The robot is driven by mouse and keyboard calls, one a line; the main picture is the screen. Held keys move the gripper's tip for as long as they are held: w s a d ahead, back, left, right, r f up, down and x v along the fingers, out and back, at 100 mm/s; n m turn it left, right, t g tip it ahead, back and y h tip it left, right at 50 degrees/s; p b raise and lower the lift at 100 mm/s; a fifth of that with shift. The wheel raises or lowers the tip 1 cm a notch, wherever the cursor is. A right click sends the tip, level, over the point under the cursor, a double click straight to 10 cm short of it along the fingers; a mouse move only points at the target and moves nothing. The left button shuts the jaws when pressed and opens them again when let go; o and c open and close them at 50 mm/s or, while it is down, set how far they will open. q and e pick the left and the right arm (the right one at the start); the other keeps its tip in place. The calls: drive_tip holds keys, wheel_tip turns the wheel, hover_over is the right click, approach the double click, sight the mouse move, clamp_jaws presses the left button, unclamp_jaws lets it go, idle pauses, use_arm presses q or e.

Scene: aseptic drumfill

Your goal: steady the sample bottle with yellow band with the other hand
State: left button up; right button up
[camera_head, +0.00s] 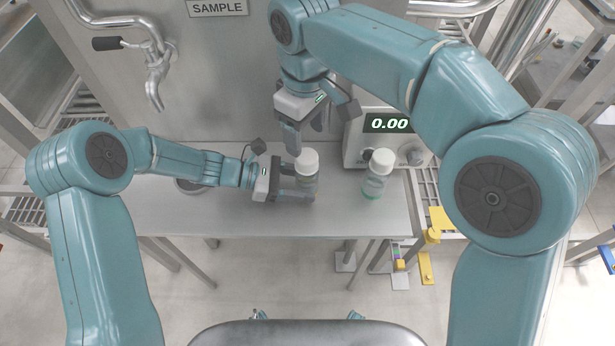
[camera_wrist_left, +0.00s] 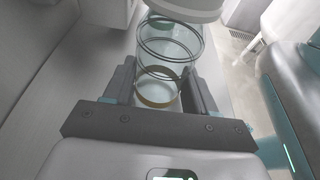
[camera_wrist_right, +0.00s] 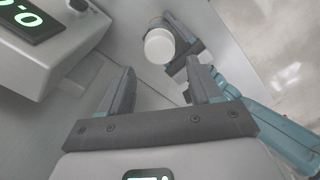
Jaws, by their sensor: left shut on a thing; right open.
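The sample bottle with yellow band (camera_head: 307,181) stands upright on the steel table, clear with a white cap. Its yellow band (camera_wrist_left: 157,92) shows low on the body in the left wrist view. My left gripper (camera_head: 298,192) is shut around its lower body from the left. My right gripper (camera_head: 308,138) is open and empty, pointing down above and slightly behind the bottle. In the right wrist view the bottle's white cap (camera_wrist_right: 160,46) lies beyond the open fingers (camera_wrist_right: 162,92), apart from them.
A second white-capped bottle with a green base (camera_head: 376,176) stands to the right. Behind it is a scale (camera_head: 368,150) reading 0.00. A tap (camera_head: 156,75) hangs at the back left. A round dish (camera_head: 190,187) sits under my left arm. The table's front (camera_head: 260,225) is clear.

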sight(306, 156)
use_arm(q)
drive_tip(key=shift+f, duration=0.15)
use_arm(e)
drive_tip(key=shift+f, duration=3.8)
use_arm(q)
drive_tip(key=shift+w, duration=0.1)
use_arm(e)
drive_tip(key=c, duration=1)
drive_tip(key=shift+r, duration=0.65)
drive_tip(key=shift+r, duration=2.15)
drive_tip(key=shift+d, duration=0.1)
